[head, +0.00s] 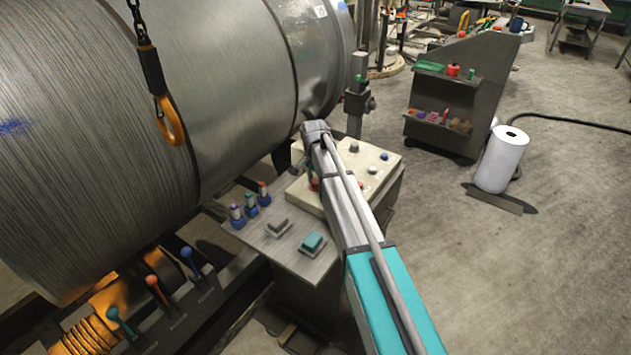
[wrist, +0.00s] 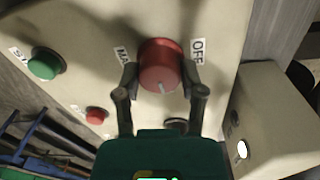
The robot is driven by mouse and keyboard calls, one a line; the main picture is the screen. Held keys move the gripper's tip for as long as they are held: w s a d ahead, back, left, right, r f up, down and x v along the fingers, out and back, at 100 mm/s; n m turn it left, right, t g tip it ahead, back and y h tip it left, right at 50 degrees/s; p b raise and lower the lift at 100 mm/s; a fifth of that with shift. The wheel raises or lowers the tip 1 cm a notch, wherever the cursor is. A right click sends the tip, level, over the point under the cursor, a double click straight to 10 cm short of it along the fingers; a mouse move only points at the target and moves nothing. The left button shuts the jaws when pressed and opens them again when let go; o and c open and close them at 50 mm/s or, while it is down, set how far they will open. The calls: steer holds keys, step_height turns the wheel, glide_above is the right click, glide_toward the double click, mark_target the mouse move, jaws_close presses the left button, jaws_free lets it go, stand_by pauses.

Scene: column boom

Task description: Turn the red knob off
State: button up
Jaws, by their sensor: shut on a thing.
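The red knob (wrist: 160,62) is round, on a cream panel (wrist: 90,75) in the wrist view. Its white pointer mark faces down in the picture. An "OFF" label (wrist: 198,50) is at its right, and a partly hidden label starting "MA" (wrist: 122,56) is at its left. My gripper (wrist: 162,80) is shut on the knob, one dark finger on each side. In the head view my arm reaches over the cream control box (head: 378,160) and hides most of my gripper and the knob.
A green button (wrist: 45,64) and a small red button (wrist: 96,116) sit left of the knob. A large metal roll (head: 240,90) stands close left of the box. A hook (head: 168,120) hangs before it. Floor at the right is open around a white roll (head: 500,160).

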steer(key=n, duration=0.8)
steer(key=shift+n, duration=0.4)
steer(key=n, duration=0.4)
steer(key=shift+n, duration=0.3)
steer(key=n, duration=0.4)
steer(key=shift+s, duration=0.1)
steer(key=o, duration=1.2)
steer(key=shift+c, duration=0.2)
steer(key=shift+m, duration=0.3)
